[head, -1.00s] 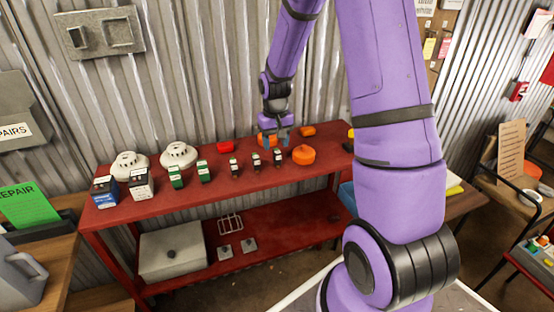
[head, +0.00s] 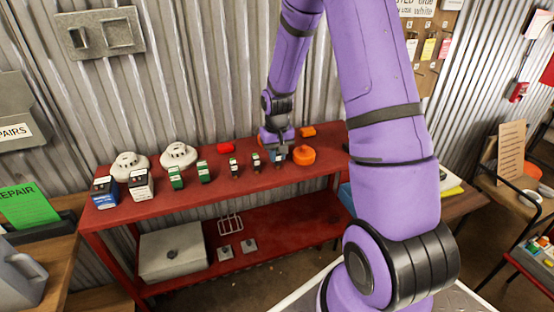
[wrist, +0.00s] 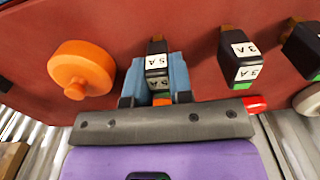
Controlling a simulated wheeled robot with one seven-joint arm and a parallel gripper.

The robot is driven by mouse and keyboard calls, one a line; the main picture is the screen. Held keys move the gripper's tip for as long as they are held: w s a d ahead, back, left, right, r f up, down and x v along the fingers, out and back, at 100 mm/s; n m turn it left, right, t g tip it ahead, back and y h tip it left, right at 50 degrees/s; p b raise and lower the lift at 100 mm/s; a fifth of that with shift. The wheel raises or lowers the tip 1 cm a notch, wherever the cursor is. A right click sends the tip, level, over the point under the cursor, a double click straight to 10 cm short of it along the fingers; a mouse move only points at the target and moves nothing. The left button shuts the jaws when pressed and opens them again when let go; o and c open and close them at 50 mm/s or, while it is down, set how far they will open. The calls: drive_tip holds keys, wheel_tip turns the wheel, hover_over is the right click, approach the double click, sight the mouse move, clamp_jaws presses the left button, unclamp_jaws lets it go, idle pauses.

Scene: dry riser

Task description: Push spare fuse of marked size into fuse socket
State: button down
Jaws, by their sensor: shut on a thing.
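A black fuse block with a white label reading 5 A (wrist: 157,62) stands between the blue fingers of my gripper (wrist: 155,78) in the wrist view. The fingers are shut on it from both sides, and it appears still at shelf level. In the head view my gripper (head: 276,152) is at the right end of the row of fuses, and the held fuse is mostly hidden. A similar block labelled 3 A (wrist: 239,58) stands beside it in the wrist view. I cannot make out a fuse socket or a size marking for certain.
The red shelf (head: 215,190) also holds a round orange object (head: 303,155) close by, two white detectors (head: 179,155), green-fronted boxes (head: 176,178) and a red item (head: 226,147). A grey box (head: 172,249) sits on the lower shelf. A corrugated wall stands behind.

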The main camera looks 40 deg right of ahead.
drive_tip(key=shift+r, duration=0.85)
drive_tip(key=shift+s+d+r, duration=0.1)
drive_tip(key=shift+s+r, duration=0.15)
drive_tip(key=shift+r, duration=0.75)
drive_tip(key=s+d, duration=0.1)
drive_tip(key=s, duration=0.6)
drive_tip(key=s+d+r, duration=0.1)
drive_tip(key=s+d, duration=0.1)
drive_tip(key=s, duration=0.6)
drive_tip(key=shift+d+r, duration=0.15)
drive_tip(key=shift+d, duration=0.15)
